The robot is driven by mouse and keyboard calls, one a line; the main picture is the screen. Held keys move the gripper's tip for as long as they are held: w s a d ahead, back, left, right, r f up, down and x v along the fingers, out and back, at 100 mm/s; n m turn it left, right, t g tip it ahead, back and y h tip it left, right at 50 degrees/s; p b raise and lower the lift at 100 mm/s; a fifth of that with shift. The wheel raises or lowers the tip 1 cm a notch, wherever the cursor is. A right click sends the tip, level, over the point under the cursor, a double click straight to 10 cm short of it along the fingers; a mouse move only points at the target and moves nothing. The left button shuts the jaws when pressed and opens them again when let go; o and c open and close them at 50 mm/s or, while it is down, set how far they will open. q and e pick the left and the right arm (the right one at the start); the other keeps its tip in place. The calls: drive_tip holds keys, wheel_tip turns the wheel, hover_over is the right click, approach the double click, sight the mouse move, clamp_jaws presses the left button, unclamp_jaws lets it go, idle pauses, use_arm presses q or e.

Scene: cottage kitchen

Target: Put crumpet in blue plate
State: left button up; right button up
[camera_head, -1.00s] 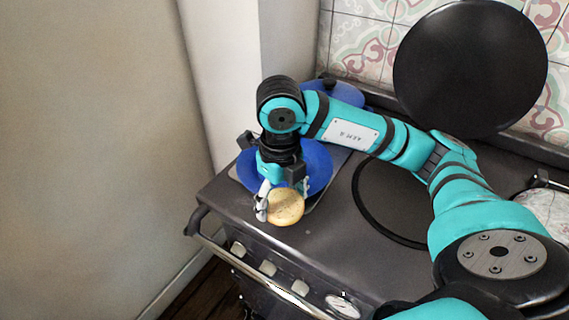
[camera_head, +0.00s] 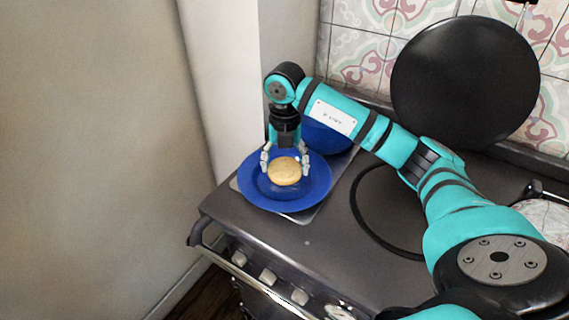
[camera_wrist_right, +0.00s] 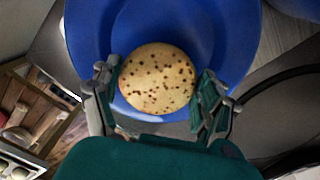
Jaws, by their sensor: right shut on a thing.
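The crumpet (camera_head: 284,172) is round and golden, and in the right wrist view its holed top (camera_wrist_right: 157,79) faces the camera. My right gripper (camera_head: 285,163) is shut on it, with a finger at each side. The blue plate (camera_head: 262,197) lies on the left part of the stove top, and the crumpet is over its middle in the head view. The plate also fills the upper middle of the right wrist view (camera_wrist_right: 90,28). I cannot tell whether the crumpet touches the plate. My left gripper is not in view.
A blue bowl-like dish (camera_head: 328,138) stands just behind the plate. A large round black lid (camera_head: 465,85) leans on the tiled wall at the back right. The stove's front rail (camera_head: 262,283) and knobs lie below the plate. A wall is on the left.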

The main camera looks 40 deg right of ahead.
sight(285, 159)
drive_tip(key=shift+w+d, duration=0.5)
drive_tip(key=shift+w, duration=0.3)
wheel_tip(285, 159, down, 3)
drive_tip(key=shift+f+p, duration=0.2)
drive_tip(key=shift+p, duration=0.6)
drive_tip(key=shift+f, duration=0.15)
drive_tip(key=shift+f, duration=0.15)
drive_tip(key=o, duration=0.9)
